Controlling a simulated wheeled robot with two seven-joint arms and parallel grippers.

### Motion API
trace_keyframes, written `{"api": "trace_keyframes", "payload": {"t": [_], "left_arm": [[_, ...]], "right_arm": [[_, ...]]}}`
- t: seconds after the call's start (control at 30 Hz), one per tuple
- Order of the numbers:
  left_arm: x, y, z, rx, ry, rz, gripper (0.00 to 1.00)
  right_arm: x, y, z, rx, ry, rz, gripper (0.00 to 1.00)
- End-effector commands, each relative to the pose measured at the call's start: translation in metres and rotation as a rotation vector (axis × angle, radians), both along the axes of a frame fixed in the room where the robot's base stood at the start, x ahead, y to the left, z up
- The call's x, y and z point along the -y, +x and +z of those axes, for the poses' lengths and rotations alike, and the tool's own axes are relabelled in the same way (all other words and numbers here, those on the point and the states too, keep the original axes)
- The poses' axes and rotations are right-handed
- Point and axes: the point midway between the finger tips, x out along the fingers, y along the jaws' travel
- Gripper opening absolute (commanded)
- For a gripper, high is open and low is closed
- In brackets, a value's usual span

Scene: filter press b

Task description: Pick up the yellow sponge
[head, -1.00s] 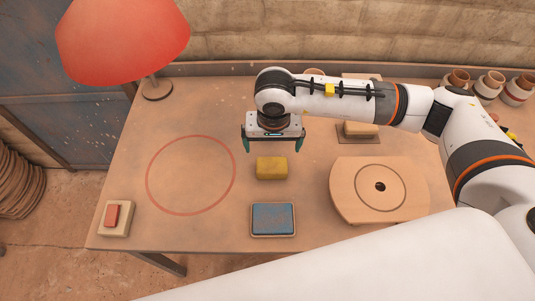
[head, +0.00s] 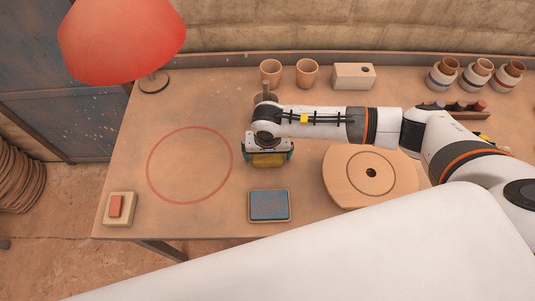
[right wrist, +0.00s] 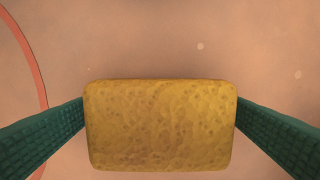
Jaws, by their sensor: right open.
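The yellow sponge (head: 267,161) lies on the table, right of the red circle, partly hidden by my right gripper in the head view. My right gripper (head: 267,156) is directly over it, pointing down, with its fingers open on either side of the sponge. In the right wrist view the sponge (right wrist: 160,125) fills the space between the two green fingers (right wrist: 160,132). The fingertips are very near its left and right ends; I cannot tell whether they touch. My left gripper is not in view.
A blue pad in a tray (head: 269,205) lies just in front of the sponge. A round wooden board (head: 345,183) is to the right. Clay cups (head: 306,73) and a pale block (head: 354,76) stand behind. The red circle (head: 189,165) on the left is empty.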

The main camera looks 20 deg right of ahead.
Motion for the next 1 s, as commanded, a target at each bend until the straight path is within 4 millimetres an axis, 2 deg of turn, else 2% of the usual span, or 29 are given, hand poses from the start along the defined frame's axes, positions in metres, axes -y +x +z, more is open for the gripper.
{"api": "trace_keyframes", "payload": {"t": [0.1, 0.13, 0.4, 0.63, 0.73, 1.0], "left_arm": [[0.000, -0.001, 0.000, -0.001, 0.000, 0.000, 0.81], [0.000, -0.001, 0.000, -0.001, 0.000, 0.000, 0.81], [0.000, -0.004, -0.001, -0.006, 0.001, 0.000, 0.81], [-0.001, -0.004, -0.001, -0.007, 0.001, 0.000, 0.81], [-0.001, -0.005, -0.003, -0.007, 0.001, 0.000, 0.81], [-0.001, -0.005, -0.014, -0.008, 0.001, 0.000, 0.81]], "right_arm": [[0.000, 0.000, 0.000, 0.000, 0.000, 0.000, 1.00], [0.000, 0.000, 0.000, 0.000, 0.000, 0.000, 0.97], [0.000, 0.000, 0.000, -0.001, 0.000, 0.000, 0.55], [0.000, 0.000, 0.002, 0.000, 0.000, -0.001, 0.55], [0.000, 0.001, 0.009, 0.001, 0.001, -0.001, 0.55], [0.000, 0.001, 0.061, 0.005, 0.002, 0.000, 0.55]]}}
